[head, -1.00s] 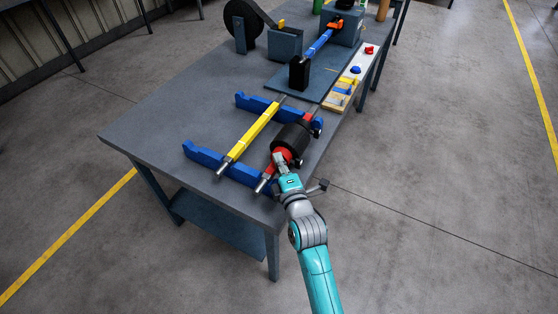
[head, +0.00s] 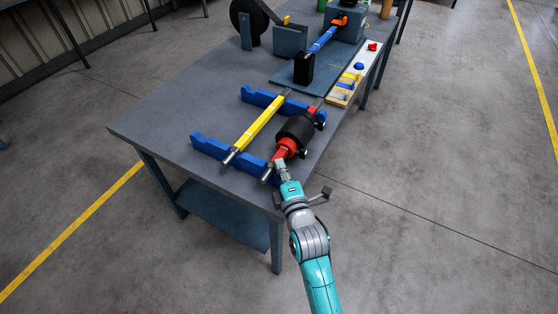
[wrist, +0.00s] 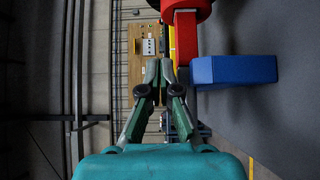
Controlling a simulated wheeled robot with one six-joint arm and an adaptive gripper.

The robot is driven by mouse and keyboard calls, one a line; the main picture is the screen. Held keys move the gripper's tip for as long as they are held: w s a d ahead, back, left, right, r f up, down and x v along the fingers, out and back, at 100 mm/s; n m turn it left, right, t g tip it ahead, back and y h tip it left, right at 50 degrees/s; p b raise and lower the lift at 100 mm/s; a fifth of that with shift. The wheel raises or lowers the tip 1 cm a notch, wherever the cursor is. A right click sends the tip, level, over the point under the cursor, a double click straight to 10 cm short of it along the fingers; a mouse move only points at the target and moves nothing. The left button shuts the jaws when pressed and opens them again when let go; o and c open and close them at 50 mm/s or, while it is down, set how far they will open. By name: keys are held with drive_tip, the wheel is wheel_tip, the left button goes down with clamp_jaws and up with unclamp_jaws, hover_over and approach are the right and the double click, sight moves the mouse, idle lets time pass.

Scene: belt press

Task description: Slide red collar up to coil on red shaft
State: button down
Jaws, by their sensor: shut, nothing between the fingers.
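The red shaft (wrist: 186,40) lies across two blue rests, with a thick black coil (head: 295,129) around it. The red collar (head: 286,148), with a black knob on its right side, sits on the near side of the coil. They look touching or nearly so; a thin gap cannot be ruled out. The collar's edge seems to show at the top of the wrist view (wrist: 183,8). My gripper (head: 280,163) is shut and empty just on the near side of the collar. In the wrist view its fingertips (wrist: 159,64) are beside the shaft, apart from the collar.
A yellow shaft (head: 255,126) lies parallel at left on the same rests. The near blue rest (wrist: 235,69) is close beside my fingers. A second red collar (head: 313,111) is beyond the coil. A parts tray (head: 345,92) and a blue plate stand farther back. The table's left side is clear.

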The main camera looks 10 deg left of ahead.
drive_tip(key=v, duration=0.7)
drive_tip(key=shift+s, duration=0.15)
drive_tip(key=shift+d, duration=0.1)
drive_tip(key=s+d+f+m+h, duration=0.2)
drive_tip(key=s+d+f+m, duration=0.25)
drive_tip(key=s+d, duration=0.4)
drive_tip(key=s+d+f+m+h, duration=0.25)
drive_tip(key=s+d+m, duration=0.4)
drive_tip(key=s, duration=0.35)
drive_tip(key=s+d+r+m+h, duration=0.1)
drive_tip(key=s+d+r+m, duration=0.1)
drive_tip(key=s+m, duration=0.4)
drive_tip(key=s+d+r+m+g+h, duration=0.1)
drive_tip(key=s+d+m, duration=0.4)
drive_tip(key=s, duration=1)
wheel_tip(320, 180, up, 3)
drive_tip(key=shift+s+d+f+m+g+h, duration=0.2)
drive_tip(key=shift+d+f+m+g+h, duration=0.1)
drive_tip(key=shift+m+h, duration=0.25)
drive_tip(key=c, duration=1.9)
unclamp_jaws()
